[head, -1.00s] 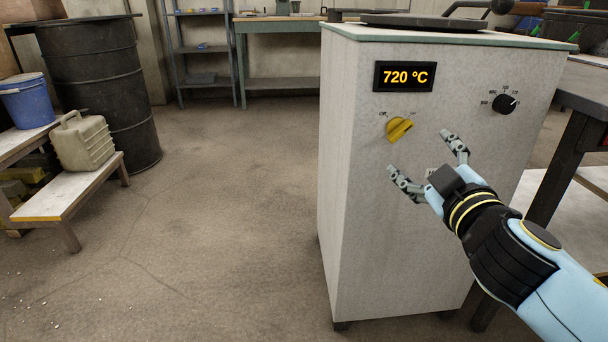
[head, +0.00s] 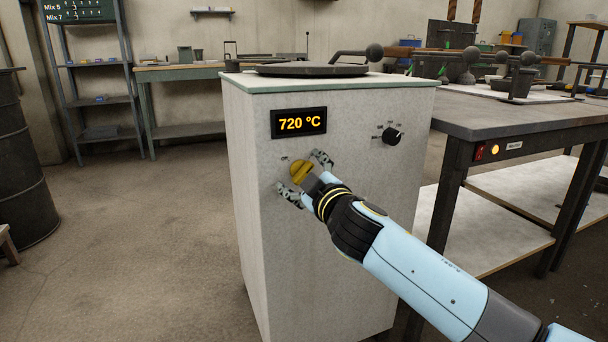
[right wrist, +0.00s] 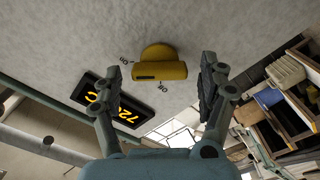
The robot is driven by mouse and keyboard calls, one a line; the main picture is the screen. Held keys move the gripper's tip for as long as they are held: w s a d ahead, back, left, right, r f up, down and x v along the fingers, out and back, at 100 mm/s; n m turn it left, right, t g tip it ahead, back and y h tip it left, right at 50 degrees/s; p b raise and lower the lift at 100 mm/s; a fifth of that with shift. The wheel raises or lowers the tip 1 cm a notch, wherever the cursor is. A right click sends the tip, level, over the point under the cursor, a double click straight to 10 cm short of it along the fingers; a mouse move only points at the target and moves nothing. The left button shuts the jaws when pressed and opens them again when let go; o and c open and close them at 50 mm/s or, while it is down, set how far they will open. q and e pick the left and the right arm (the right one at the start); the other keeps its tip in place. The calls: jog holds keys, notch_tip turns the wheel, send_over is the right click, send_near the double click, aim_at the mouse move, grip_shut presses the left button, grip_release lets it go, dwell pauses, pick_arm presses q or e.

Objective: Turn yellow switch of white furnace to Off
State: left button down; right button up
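The white furnace (head: 255,190) stands in the middle of the head view, its display (head: 299,122) reading 720 °C. The yellow switch (head: 300,168) is on its front face below the display, partly covered by my right gripper (head: 303,177). That gripper is open, with one finger to either side of the switch. In the right wrist view the yellow switch (right wrist: 160,66) lies between the spread fingertips, with visible gaps on both sides. My left gripper is not in view.
A black knob (head: 393,136) sits on the furnace front, right of the display. A dark lid (head: 312,70) with a handle lies on top. A metal table (head: 500,122) stands close on the right. Open floor (head: 140,250) lies to the left.

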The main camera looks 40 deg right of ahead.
jog(key=c, duration=1.1)
jog(key=shift+n, duration=0.8)
jog(key=shift+n+p, duration=0.45)
jog(key=shift+n, duration=0.45)
jog(key=n+p, duration=0.1)
jog(key=n, duration=0.4)
jog(key=shift+a+f, duration=0.1)
jog(key=shift+f, duration=0.05)
jog(key=n+p, duration=0.1)
jog(key=n, duration=0.4)
jog(key=shift+f+n, duration=0.15)
jog(key=shift+n, duration=0.25)
pick_arm(q)
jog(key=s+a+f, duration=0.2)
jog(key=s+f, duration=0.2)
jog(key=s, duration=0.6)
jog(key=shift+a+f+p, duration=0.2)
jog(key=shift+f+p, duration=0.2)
jog(key=shift+p, duration=0.05)
pick_arm(e)
jog(key=shift+f+n, duration=0.1)
jog(key=shift+n, duration=1.7)
